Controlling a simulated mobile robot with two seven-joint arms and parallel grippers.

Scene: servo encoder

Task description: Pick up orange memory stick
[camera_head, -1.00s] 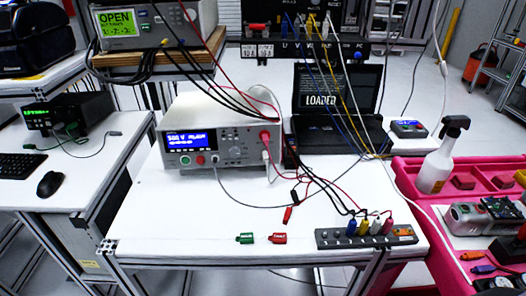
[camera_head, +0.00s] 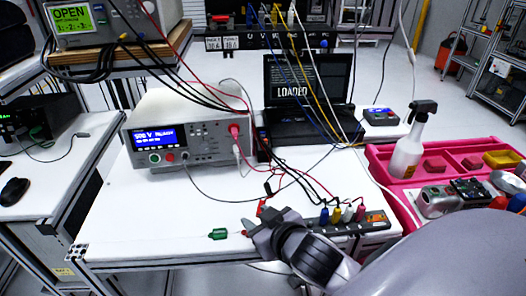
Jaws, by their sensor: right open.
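An orange piece (camera_head: 376,217), which looks like the orange memory stick, sits at the right end of the dark connector strip (camera_head: 345,229) near the front of the white table. My right arm comes in from the lower right, and its open, empty gripper (camera_head: 256,231) is left of the strip, apart from the orange piece. The gripper mostly hides a red stick, with only a bit of red (camera_head: 244,233) showing at its tip. A green stick (camera_head: 218,234) lies just left of the gripper. My left gripper is not in view.
Colored plugs (camera_head: 336,214) and loose leads rise from the strip. A white meter (camera_head: 190,125), a laptop (camera_head: 305,90) and a spray bottle (camera_head: 409,145) stand behind. A pink tray (camera_head: 385,166) is at the right. The table's front left (camera_head: 120,225) is clear.

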